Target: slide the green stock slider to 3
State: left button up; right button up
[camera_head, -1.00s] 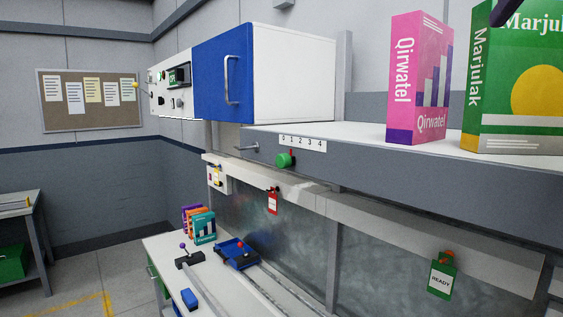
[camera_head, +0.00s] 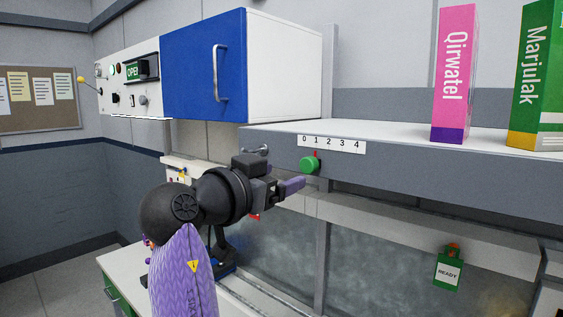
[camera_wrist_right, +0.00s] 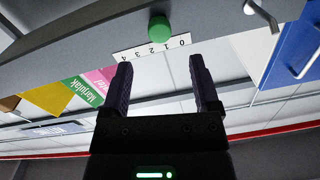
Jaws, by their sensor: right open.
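The green stock slider knob (camera_head: 309,165) sits on the front edge of the grey shelf, under a white scale (camera_head: 331,144) marked 0 to 4. Its red pointer is by the 1. My right gripper (camera_head: 291,187) is open and empty, just below and left of the knob in the head view. In the right wrist view the knob (camera_wrist_right: 159,27) lies beyond the fingertips, roughly midway between the open fingers (camera_wrist_right: 161,62), not touched by them. My left gripper is not in view.
A metal peg (camera_head: 256,150) sticks out left of the scale. A blue-doored cabinet (camera_head: 204,66) stands above left. Pink (camera_head: 455,75) and green (camera_head: 540,80) boxes stand on the shelf. A green READY tag (camera_head: 449,270) hangs lower right. The shelf front right of the knob is clear.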

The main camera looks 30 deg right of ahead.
aim_at(306, 166)
jog(key=x, duration=0.2)
jog(key=p+x, duration=0.1)
jog(key=x, duration=0.1)
jog(key=p+x, duration=0.1)
jog(key=x, duration=0.1)
jog(key=shift+s+r, duration=0.1)
jog(key=shift+r, duration=0.15)
jog(key=shift+w+d+f, duration=0.2)
jog(key=shift+d, duration=0.3)
grip_shut()
dwell(0.5)
